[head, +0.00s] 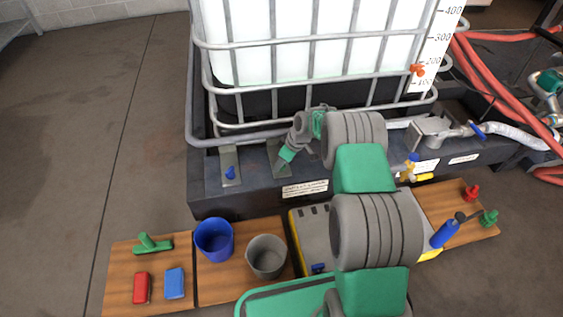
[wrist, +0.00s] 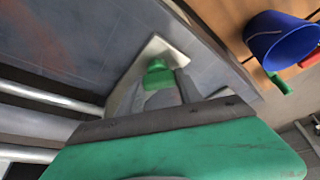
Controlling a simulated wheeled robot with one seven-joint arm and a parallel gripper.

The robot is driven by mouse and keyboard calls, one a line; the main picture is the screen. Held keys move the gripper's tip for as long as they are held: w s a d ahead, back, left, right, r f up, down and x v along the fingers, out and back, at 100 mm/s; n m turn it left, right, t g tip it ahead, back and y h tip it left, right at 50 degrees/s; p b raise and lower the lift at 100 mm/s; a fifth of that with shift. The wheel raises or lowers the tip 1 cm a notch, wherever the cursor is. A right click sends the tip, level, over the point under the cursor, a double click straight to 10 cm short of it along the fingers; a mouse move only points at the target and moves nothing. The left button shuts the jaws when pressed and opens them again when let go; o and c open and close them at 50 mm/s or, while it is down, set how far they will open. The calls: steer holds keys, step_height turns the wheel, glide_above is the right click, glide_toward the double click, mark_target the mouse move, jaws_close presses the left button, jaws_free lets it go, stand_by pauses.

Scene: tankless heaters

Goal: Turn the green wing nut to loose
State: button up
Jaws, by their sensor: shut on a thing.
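My gripper (head: 287,153) reaches down to the middle metal plate (head: 277,168) on the dark base in front of the white tank. Its jaws are shut on the green wing nut, which they mostly hide in the head view. In the wrist view, green (wrist: 158,73) shows at the jaw tips against the pale plate (wrist: 135,83); fingertip and nut are hard to tell apart there. The nut's exact angle cannot be told.
A blue wing nut (head: 230,173) sits on the plate to the left. A yellow-orange fitting (head: 407,171) is to the right. Below are a blue bucket (head: 214,240), a grey bucket (head: 266,257) and wooden boards (head: 120,270) with small items. Bars of the tank's cage (head: 290,42) stand close behind.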

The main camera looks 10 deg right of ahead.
stand_by(0.3)
steer(key=o, duration=1.4)
steer(key=p+v, duration=0.3)
steer(key=v, duration=0.4)
steer(key=shift+d+r+p, duration=0.1)
steer(key=shift+r+p, duration=0.2)
steer(key=shift+r, duration=0.1)
